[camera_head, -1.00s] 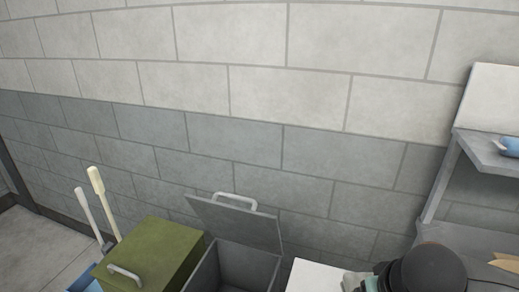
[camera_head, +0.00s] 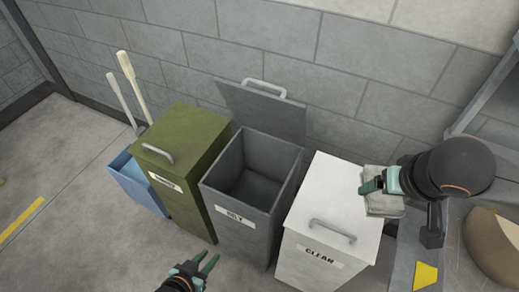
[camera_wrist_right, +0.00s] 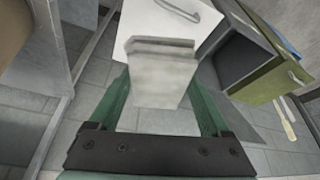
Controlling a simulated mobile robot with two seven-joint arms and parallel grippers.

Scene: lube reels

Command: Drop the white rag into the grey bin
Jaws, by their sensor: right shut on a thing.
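The white rag (camera_head: 384,205) is a folded, off-white cloth held in my right gripper (camera_head: 374,187), above the right edge of the white bin. In the right wrist view the rag (camera_wrist_right: 163,78) sits between the green fingers. The grey bin (camera_head: 243,238) is marked "OILY" and stands left of the white bin, its lid (camera_head: 265,112) raised towards the wall. Its visible inside looks empty. The grey bin also shows in the right wrist view (camera_wrist_right: 228,60). My left gripper (camera_head: 206,264) is open and empty, low in front of the bins.
The white bin (camera_head: 305,262), marked "CLEAN", has its lid shut and stands between the rag and the grey bin. A shut green bin (camera_head: 182,195) and a blue container (camera_head: 139,188) stand to the left. A grey shelf unit (camera_head: 449,243) is at right.

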